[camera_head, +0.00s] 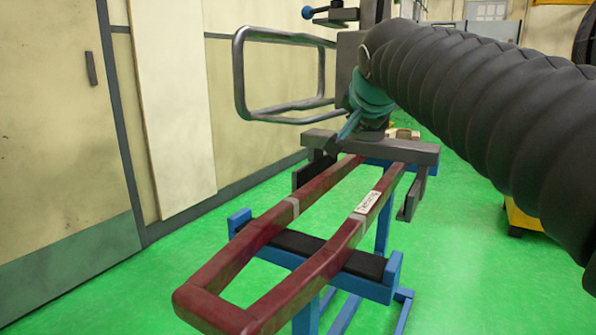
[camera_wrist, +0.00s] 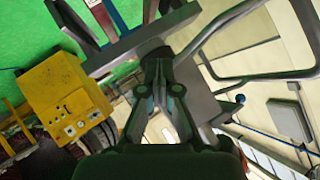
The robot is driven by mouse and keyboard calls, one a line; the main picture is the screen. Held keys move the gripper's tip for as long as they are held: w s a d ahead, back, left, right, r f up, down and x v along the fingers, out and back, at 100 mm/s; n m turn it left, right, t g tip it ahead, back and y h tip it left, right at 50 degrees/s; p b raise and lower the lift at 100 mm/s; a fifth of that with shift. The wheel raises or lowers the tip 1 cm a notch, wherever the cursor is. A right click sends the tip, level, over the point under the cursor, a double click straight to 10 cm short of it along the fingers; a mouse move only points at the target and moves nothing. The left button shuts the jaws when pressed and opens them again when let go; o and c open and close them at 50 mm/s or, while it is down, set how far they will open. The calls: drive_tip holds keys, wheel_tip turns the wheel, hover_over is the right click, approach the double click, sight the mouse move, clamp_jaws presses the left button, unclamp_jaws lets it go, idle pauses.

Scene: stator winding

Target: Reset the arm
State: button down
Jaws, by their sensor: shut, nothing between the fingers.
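My gripper (camera_wrist: 158,62) shows in the wrist view with its fingers shut together and nothing between them. Its tips are close to a grey crossbar (camera_wrist: 140,38) of the lifting device; I cannot tell whether they touch it. In the head view my arm, in its black ribbed sleeve, reaches in from the right and hides most of the gripper. The crossbar (camera_head: 415,152) with its hanging dark jaws sits over the far end of a dark red coil loop (camera_head: 222,262). The coil bears a white label and lies on a blue stand (camera_head: 372,288).
A bent grey handle frame (camera_head: 240,75) sticks out left of the lifting device, near my arm's end. A beige wall with a door (camera_head: 60,110) runs along the left. A yellow machine (camera_wrist: 65,95) stands left in the wrist view. Green floor (camera_head: 470,270) is open right of the stand.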

drive_tip(key=s+d+f+n+g+p, duration=0.1)
drive_tip(key=s+d+f+n+g, duration=0.1)
drive_tip(key=s+f, duration=1.1)
drive_tip(key=s+d+f+n+g+p, duration=0.1)
drive_tip(key=s+d+f+n+g, duration=0.2)
drive_tip(key=s+f, duration=1)
wheel_tip(320, 180, down, 3)
drive_tip(key=shift+s+f+n+g, duration=0.15)
drive_tip(key=shift+s+n+g, duration=0.1)
drive_tip(key=shift+n+g, duration=0.6)
